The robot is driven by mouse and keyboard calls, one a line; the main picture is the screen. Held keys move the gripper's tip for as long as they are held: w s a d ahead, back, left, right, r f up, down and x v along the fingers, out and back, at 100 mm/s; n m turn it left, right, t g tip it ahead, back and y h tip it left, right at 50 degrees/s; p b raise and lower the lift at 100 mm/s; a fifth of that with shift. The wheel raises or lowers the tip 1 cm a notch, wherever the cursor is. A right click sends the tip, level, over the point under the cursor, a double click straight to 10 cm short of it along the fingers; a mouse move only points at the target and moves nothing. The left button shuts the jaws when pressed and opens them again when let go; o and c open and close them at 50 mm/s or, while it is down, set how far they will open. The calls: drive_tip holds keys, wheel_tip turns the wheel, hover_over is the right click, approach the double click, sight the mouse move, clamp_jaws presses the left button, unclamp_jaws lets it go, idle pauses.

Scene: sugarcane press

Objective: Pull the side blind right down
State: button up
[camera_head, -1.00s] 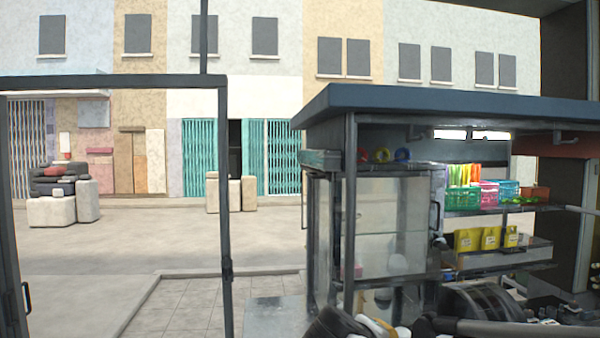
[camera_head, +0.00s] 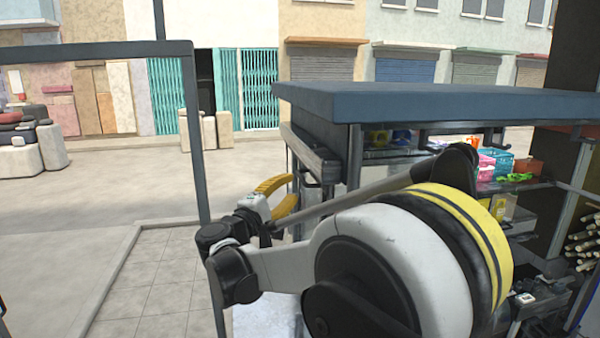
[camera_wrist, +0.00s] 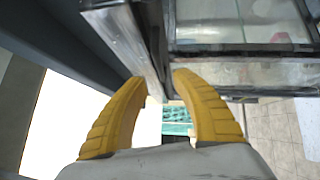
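The side blind appears as a long grey bar or housing (camera_head: 312,152) under the left edge of the blue stall roof. It sits high, with no blind sheet seen hanging below it. A small dark handle-like piece (camera_head: 308,180) shows at its lower near end. My gripper (camera_head: 291,193), with yellow fingers, is just left of and a little below that end. In the wrist view my gripper (camera_wrist: 160,80) is open, its fingertips apart. The grey bar (camera_wrist: 128,38) runs down toward the gap between the fingertips; I cannot tell whether they touch it. Nothing is seen held.
The blue roof (camera_head: 430,103) overhangs close beside my arm. Shelves with coloured baskets (camera_head: 495,160) stand under it. A dark frame post (camera_head: 194,140) is left of my gripper. Paved floor (camera_head: 155,270) is free there. Glass panels (camera_wrist: 245,72) lie right of the bar.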

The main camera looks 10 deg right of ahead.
sight(302, 176)
drive_tip(key=p+x, duration=0.1)
drive_tip(key=x, duration=0.5)
drive_tip(key=shift+w+d, duration=0.2)
drive_tip(key=shift+w, duration=0.15)
clamp_jaws()
